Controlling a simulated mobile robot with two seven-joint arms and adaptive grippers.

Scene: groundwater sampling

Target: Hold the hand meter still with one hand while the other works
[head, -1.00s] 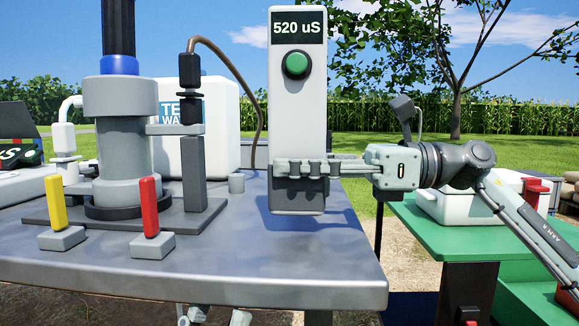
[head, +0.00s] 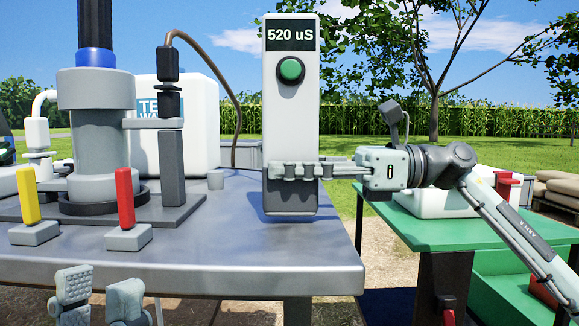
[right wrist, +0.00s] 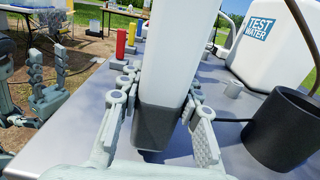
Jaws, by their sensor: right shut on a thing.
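The hand meter (head: 292,120) is a tall white box with a dark foot, a green button and a display reading "520 uS". It is upright over the right part of the grey table. My right gripper (head: 295,171) is shut around its lower part, coming from the right. In the right wrist view the fingers lie on both sides of the meter (right wrist: 176,60). I cannot tell whether its foot touches the table. My left gripper (head: 101,297) is at the bottom left, before the table's front edge, fingers apart and empty. It also shows in the right wrist view (right wrist: 50,78).
The grey table (head: 255,240) bears a yellow lever (head: 28,195), a red lever (head: 125,198), a grey pump column (head: 92,130) and a white test-water tank (head: 205,110) with a brown hose (head: 235,95). A green table (head: 440,235) stands right. The table front near the meter is clear.

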